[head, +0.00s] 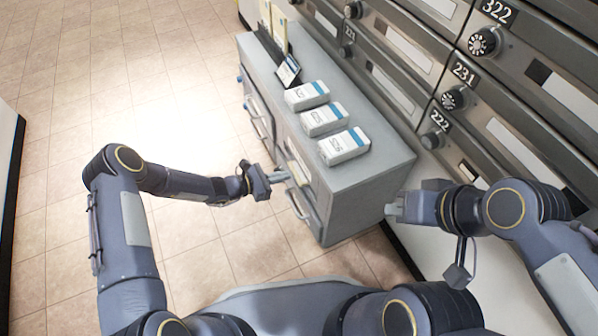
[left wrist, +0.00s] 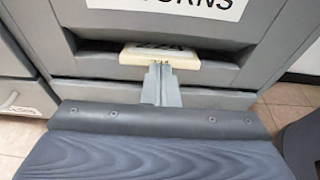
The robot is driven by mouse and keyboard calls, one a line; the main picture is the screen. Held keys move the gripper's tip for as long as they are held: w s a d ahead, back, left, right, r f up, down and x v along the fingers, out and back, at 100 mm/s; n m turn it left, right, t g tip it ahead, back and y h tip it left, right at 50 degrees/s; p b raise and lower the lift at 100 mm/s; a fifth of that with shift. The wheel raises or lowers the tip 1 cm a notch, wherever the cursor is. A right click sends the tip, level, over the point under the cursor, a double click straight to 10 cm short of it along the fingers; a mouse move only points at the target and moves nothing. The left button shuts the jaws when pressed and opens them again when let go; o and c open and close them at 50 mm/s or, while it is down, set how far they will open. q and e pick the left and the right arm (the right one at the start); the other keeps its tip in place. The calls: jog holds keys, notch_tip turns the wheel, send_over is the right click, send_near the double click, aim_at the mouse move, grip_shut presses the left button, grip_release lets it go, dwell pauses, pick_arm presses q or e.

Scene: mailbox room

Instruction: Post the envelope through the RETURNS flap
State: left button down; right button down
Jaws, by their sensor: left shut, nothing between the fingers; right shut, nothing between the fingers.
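The cream envelope (left wrist: 190,58) sticks out of the dark RETURNS slot (left wrist: 222,70) in the left wrist view, with its edge towards me. The label (left wrist: 205,8) above it is cut off and ends in "URNS". My left gripper (left wrist: 160,72) is shut, with its fingertips at the envelope's near edge, in front of it and not around it. In the head view my left gripper (head: 280,176) is at the front of the grey cabinet, by the pale envelope (head: 298,172). My right gripper (head: 392,210) is shut and empty beside the cabinet's right end.
Several white boxes (head: 342,146) stand on the grey cabinet top (head: 380,160), with a dark holder of papers (head: 272,42) behind them. Numbered mailboxes (head: 480,90) line the wall at right. Tiled floor (head: 60,80) is clear on the left.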

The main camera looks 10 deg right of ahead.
aim_at(294, 173)
pick_arm(q)
jog(key=shift+d, duration=0.15)
dwell(0.3)
jog(key=shift+b+x, duration=0.7)
jog(key=shift+x, duration=0.5)
jog(key=shift+w, duration=0.1)
jog(key=shift+w+d+b, duration=0.2)
jog(key=shift+d+b, duration=0.1)
jog(key=shift+d, duration=0.45)
